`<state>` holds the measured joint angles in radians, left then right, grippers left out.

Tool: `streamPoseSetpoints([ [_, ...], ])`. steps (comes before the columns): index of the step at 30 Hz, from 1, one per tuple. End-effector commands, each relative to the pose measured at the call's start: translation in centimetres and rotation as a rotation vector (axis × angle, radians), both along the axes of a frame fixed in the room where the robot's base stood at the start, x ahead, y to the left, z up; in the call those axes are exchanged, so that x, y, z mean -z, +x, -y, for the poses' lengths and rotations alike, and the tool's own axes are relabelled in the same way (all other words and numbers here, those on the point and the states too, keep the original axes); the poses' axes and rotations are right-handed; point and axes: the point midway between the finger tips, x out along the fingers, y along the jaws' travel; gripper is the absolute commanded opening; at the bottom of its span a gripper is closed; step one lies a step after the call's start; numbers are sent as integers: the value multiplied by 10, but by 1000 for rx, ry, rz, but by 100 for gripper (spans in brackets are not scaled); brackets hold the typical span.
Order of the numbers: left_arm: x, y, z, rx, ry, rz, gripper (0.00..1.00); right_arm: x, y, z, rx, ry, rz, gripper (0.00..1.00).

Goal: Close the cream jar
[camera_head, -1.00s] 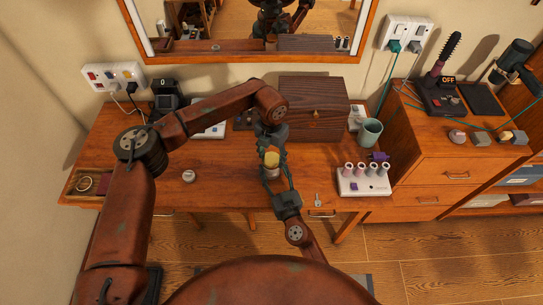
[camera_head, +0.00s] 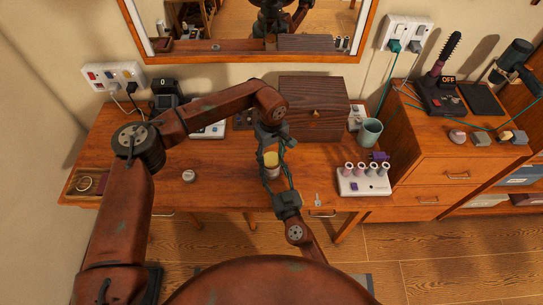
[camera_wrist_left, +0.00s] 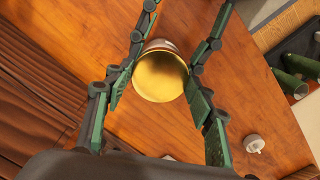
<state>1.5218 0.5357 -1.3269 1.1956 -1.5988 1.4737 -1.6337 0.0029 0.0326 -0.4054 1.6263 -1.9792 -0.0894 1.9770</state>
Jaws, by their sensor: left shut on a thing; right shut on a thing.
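The cream jar (camera_head: 272,174) stands near the front edge of the wooden desk, with a round gold lid (camera_head: 270,158) at its top. The wrist view shows the lid's smooth gold face (camera_wrist_left: 160,76) with a sliver of paler jar beyond its upper edge. My left gripper (camera_head: 272,146) comes down from above, its green-padded fingers (camera_wrist_left: 160,92) on both sides of the lid, shut on it. My right gripper (camera_head: 276,180) reaches in from the front, its fingers shut around the jar body. The fingers partly hide the jar, and I cannot tell how tightly the lid sits.
A small white round object (camera_head: 188,176) lies to the left. A dark wooden box (camera_head: 312,100) stands behind, a green mug (camera_head: 370,132) and a white rack of several cylinders (camera_head: 364,182) to the right. A small key-like item (camera_head: 318,200) lies by the front edge.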

Motion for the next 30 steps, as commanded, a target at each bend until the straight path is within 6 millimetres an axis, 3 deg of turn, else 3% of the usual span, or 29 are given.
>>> streamPoseSetpoints([
  [3,-1,1,-1,182,0,4,34,1,0,0,0,0,-1,0],
  [8,-1,1,0,192,0,4,34,1,0,0,0,0,-1,0],
  [9,-1,1,0,192,0,4,52,1,0,0,0,0,-1,0],
  [17,0,1,0,191,0,1,70,1,0,0,0,0,-1,0],
  [26,-1,0,0,190,0,1,70,1,0,0,0,-1,-2,0],
  [30,-14,1,0,190,-1,2,70,1,0,0,0,-1,-2,0],
])
